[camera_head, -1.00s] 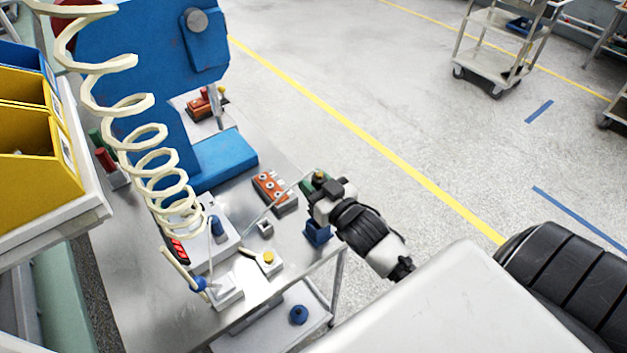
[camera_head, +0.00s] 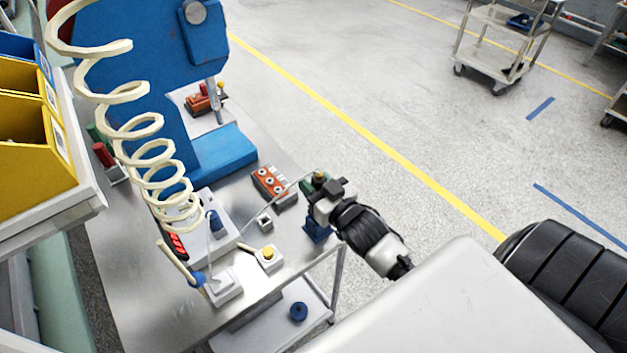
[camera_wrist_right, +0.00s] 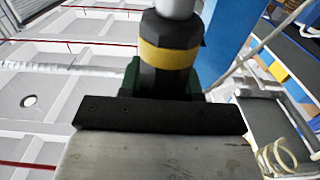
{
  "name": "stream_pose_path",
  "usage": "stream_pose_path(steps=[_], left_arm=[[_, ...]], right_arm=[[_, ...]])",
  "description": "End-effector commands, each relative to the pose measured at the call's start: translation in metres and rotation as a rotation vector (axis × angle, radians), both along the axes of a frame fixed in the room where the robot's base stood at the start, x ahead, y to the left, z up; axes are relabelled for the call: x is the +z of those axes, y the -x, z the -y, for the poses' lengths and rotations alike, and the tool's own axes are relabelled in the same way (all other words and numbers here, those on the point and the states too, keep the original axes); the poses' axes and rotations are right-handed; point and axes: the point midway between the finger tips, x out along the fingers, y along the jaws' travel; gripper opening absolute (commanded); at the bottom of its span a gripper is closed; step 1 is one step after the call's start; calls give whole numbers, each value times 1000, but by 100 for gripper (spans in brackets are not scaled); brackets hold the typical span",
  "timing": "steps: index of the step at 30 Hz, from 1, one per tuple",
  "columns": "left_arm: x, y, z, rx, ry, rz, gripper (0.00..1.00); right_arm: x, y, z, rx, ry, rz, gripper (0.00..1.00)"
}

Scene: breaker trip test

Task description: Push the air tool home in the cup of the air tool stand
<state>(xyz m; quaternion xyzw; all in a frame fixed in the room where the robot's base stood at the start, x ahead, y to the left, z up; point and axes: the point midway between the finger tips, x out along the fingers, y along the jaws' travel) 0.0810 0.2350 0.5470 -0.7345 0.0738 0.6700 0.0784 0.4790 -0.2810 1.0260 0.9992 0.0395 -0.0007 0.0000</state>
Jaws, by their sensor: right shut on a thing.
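My right gripper (camera_head: 322,194) is at the table's right edge, shut on the air tool (camera_head: 320,177). In the right wrist view the air tool (camera_wrist_right: 170,55) is dark with a yellow band and a grey metal end, with green parts beside it just beyond the jaw. A blue block-like stand (camera_head: 317,231), seemingly the air tool stand, is directly below the gripper. Its cup is hidden by the gripper, so I cannot tell how deep the tool sits. My left gripper is not in view.
An orange block (camera_head: 270,182), a yellow-button box (camera_head: 267,256) and a large blue machine (camera_head: 130,70) stand nearby. A coiled cream hose (camera_head: 150,150) hangs at left.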

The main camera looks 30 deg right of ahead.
Motion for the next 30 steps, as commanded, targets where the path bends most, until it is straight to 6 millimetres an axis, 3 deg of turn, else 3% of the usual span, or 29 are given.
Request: stream_pose_path(steps=[30], left_arm=[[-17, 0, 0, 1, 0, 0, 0]], right_arm=[[-26, 0, 0, 0, 0, 2, 6]])
